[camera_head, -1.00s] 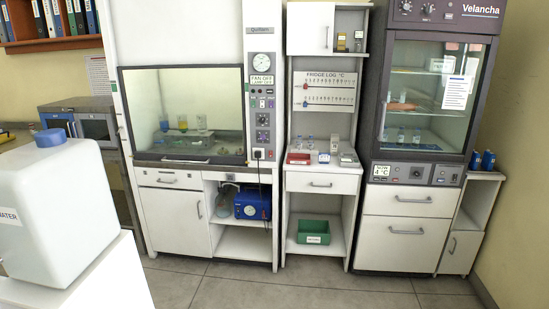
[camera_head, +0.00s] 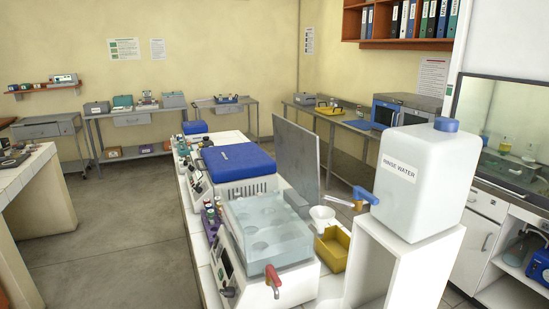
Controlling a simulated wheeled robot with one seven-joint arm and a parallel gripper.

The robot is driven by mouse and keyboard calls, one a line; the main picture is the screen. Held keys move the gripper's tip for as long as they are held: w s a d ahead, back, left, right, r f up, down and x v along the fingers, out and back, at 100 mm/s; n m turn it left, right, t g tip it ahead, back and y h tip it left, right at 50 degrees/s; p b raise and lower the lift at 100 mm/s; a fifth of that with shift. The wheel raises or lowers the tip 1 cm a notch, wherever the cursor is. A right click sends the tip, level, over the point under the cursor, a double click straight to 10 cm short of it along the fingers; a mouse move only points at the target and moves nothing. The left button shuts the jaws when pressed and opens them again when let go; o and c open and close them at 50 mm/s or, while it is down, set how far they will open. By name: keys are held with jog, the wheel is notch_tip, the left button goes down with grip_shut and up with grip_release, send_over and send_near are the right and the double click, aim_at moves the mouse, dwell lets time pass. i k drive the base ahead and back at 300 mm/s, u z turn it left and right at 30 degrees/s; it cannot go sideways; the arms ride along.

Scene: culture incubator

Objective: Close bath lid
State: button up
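A white bath (camera_head: 290,277) stands on the near end of the white counter, with a red-handled tap (camera_head: 272,279) at its front. Its top is a clear, pale-blue basin (camera_head: 262,218) with round shapes inside, and it looks uncovered. A flat grey panel (camera_head: 297,160), which looks like the bath lid, stands nearly upright at the bath's far right side. Its lower edge is partly hidden, so I cannot tell how it joins the bath. My gripper is not in view.
A blue-lidded box (camera_head: 238,161) sits behind the bath. A rinse water container (camera_head: 412,180) stands on a white stand (camera_head: 405,250) to the right, with a white funnel (camera_head: 322,217) and yellow tray (camera_head: 333,247) between. Open floor (camera_head: 130,240) lies left of the counter.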

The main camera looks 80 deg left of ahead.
aim_at(297, 146)
jog(key=u, duration=0.3)
jog(key=i, duration=2)
jog(key=u, duration=3.7)
jog(key=i, duration=0.55)
jog(key=z, duration=0.25)
